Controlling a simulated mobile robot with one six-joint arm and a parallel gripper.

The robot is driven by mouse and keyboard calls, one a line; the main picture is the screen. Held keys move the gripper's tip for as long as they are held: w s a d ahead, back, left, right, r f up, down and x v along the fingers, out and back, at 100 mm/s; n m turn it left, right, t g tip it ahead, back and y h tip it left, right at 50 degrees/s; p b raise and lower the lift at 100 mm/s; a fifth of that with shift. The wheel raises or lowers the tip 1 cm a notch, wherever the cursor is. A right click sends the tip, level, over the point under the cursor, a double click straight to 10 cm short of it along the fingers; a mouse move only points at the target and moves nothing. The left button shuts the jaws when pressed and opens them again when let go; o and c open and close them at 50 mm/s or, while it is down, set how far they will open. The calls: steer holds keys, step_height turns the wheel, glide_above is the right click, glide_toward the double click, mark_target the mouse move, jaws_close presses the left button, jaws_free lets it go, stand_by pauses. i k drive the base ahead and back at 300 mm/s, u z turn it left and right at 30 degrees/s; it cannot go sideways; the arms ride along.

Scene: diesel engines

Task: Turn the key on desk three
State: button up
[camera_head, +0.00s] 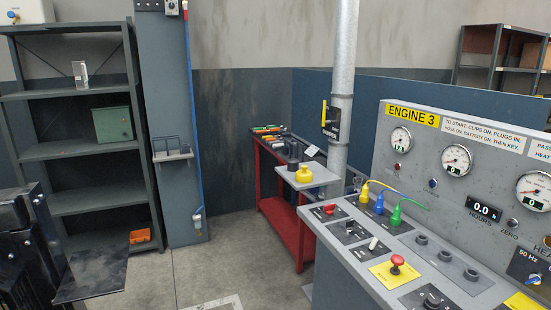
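Desk three is the grey console (345,265) at the right, with the yellow "ENGINE 3" label (412,116) on its upright panel. A dark round control (432,301) on a black plate sits at the desk's bottom edge in view; I cannot tell whether it is the key. A red-handled switch (329,209) sits on a black plate at the desk's far left corner. A small white-tipped control (373,243) is nearer. A red mushroom button (397,262) stands on a yellow plate. No gripper can be clearly made out.
Yellow, blue and green plugs (395,215) with cables stand on the desk. Gauges (456,160) line its panel. A red cart (277,205) stands behind the desk, shelving (70,152) at left. A dark body part with a flat plate (92,275) fills the lower left. Floor between is clear.

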mark_target(349, 228)
steer(key=k, duration=0.65)
steer(key=u, duration=0.3)
steer(key=i, duration=1.25)
steer(key=u, duration=0.55)
